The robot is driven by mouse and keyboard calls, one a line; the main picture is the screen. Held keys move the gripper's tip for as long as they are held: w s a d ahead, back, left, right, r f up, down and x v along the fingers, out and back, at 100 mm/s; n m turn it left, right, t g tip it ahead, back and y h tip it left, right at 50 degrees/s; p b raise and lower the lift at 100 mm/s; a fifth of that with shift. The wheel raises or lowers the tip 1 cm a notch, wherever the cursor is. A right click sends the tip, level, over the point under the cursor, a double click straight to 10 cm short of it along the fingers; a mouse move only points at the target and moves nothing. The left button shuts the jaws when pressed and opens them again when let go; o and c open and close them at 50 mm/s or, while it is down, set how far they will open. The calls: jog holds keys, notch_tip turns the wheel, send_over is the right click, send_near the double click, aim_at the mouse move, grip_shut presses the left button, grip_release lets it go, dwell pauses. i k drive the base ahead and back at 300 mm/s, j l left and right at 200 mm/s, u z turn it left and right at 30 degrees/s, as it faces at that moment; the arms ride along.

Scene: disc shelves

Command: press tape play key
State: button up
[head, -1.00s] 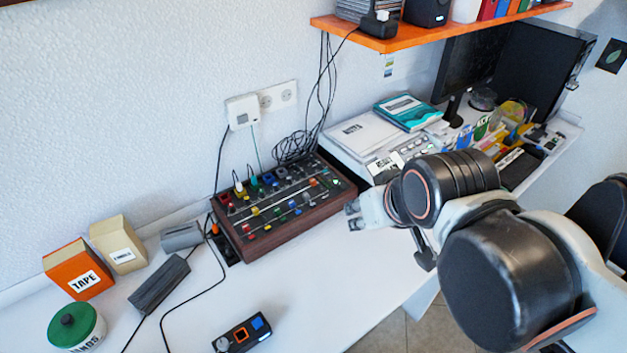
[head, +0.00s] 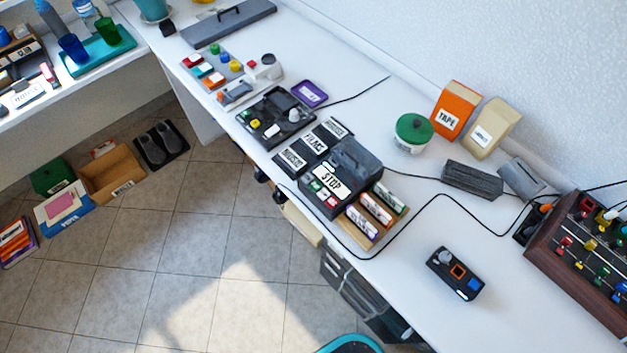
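A dark grey machine (head: 352,165) with a white label reading STOP (head: 329,180) stands near the front edge of the white desk. Small green, red and white keys (head: 322,195) sit along its front-left side. They are too small to read, so I cannot tell which one is play. An orange box marked TAPE (head: 455,112) stands at the back by the wall. My gripper is not in the head view now.
Card holders (head: 375,217) stand right of the machine, and black labelled boxes (head: 313,143) stand left of it. A small black box with an orange-framed square (head: 455,273) lies further right. A black cable (head: 420,215) crosses the desk. Bare desk surrounds the small black box.

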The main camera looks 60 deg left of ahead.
aim_at(315, 185)
jog(key=u, duration=2.1)
